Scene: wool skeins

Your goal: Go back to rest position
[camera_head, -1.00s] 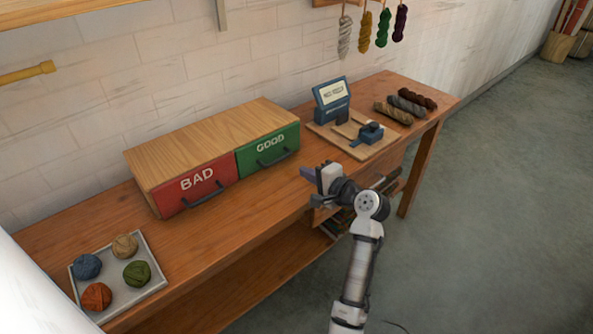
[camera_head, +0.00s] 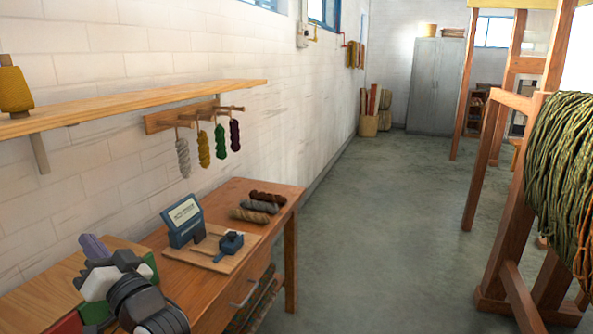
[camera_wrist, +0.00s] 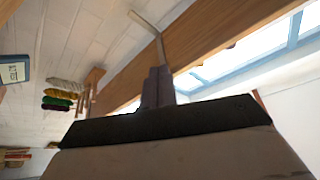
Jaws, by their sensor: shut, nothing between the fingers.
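My gripper (camera_head: 92,246) is at the lower left of the head view, raised in front of the wooden drawer box (camera_head: 40,282). Its fingers are together and nothing is between them. In the wrist view the closed fingers (camera_wrist: 158,88) point up toward the shelf and window. Part of the green drawer front (camera_head: 151,268) and a bit of the red drawer front (camera_head: 68,324) show around my arm; the rest of them is hidden.
The workbench (camera_head: 215,285) holds a blue device (camera_head: 184,222) on a board and several skeins (camera_head: 255,207). Several skeins hang from a peg rail (camera_head: 190,115) under a wall shelf (camera_head: 120,105). A wooden frame with green yarn (camera_head: 560,170) stands right. The floor (camera_head: 390,220) between is clear.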

